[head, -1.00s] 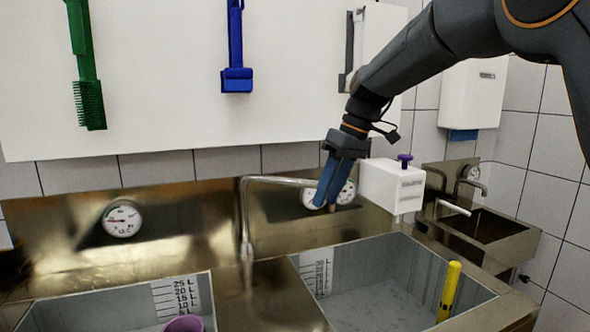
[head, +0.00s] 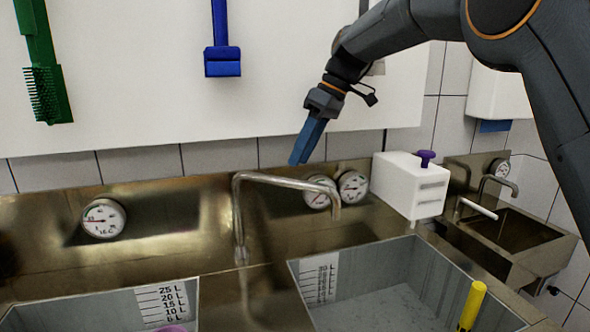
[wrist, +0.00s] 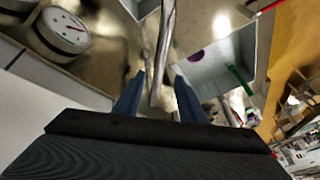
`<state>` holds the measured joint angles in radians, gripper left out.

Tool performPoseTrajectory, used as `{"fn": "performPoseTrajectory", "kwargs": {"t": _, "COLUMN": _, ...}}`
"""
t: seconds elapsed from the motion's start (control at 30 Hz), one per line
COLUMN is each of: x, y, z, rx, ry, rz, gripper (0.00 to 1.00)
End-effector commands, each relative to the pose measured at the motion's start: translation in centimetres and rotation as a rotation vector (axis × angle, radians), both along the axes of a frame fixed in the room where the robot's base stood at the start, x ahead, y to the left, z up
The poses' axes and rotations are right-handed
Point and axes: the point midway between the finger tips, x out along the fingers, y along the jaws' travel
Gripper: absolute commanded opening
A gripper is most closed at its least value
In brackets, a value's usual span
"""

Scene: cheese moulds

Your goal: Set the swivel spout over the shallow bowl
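The swivel spout (head: 285,183) is a steel tube rising between two basins and bending right, its down-turned end over the right basin's back edge. My gripper (head: 298,162), with blue fingers, is just above the middle of the spout in the head view. In the wrist view my gripper (wrist: 160,78) has its fingers apart, and the spout (wrist: 164,45) shows in the gap beyond the tips; I see no grip on it. A purple round vessel (head: 173,329) is cut off at the bottom edge, in the left basin; it also shows in the wrist view (wrist: 194,57). I cannot tell whether it is the shallow bowl.
The left basin (head: 100,308) and right basin (head: 390,262) have litre scales. A yellow cylinder (head: 472,305) stands in the right basin. Dial gauges (head: 103,218) line the steel backsplash. A white box with a purple knob (head: 412,185) is right of the spout. A green bar (wrist: 240,80) shows in the wrist view.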

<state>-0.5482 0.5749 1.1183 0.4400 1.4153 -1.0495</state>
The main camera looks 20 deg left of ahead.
Motion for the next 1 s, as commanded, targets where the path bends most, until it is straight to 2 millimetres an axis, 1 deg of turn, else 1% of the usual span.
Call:
{"fn": "performPoseTrajectory", "kwargs": {"t": 0.2, "x": -0.7, "y": 1.1, "z": -3.1, "rx": -0.003, "ry": 0.003, "rz": -0.002, "gripper": 0.37}}
{"fn": "performPoseTrajectory", "kwargs": {"t": 0.33, "x": -1.0, "y": 1.8, "z": -4.4, "rx": -0.001, "ry": 0.003, "rz": -0.001, "gripper": 0.37}}
{"fn": "performPoseTrajectory", "kwargs": {"t": 0.5, "x": -1.1, "y": 2.2, "z": -5.2, "rx": 0.0, "ry": 0.001, "rz": -0.002, "gripper": 0.37}}
{"fn": "performPoseTrajectory", "kwargs": {"t": 0.73, "x": -1.0, "y": 2.2, "z": -5.3, "rx": 0.0, "ry": 0.001, "rz": -0.002, "gripper": 0.37}}
{"fn": "performPoseTrajectory", "kwargs": {"t": 0.77, "x": -1.0, "y": 2.2, "z": -5.3, "rx": 0.0, "ry": 0.001, "rz": -0.002, "gripper": 0.34}}
{"fn": "performPoseTrajectory", "kwargs": {"t": 0.9, "x": -1.0, "y": 2.2, "z": -5.3, "rx": 0.0, "ry": 0.001, "rz": -0.002, "gripper": 0.1}}
{"fn": "performPoseTrajectory", "kwargs": {"t": 0.97, "x": -1.0, "y": 2.2, "z": -5.3, "rx": 0.0, "ry": 0.001, "rz": -0.002, "gripper": 0.0}}
{"fn": "performPoseTrajectory", "kwargs": {"t": 1.0, "x": -1.0, "y": 2.1, "z": -5.3, "rx": 0.0, "ry": 0.001, "rz": -0.002, "gripper": 0.0}}
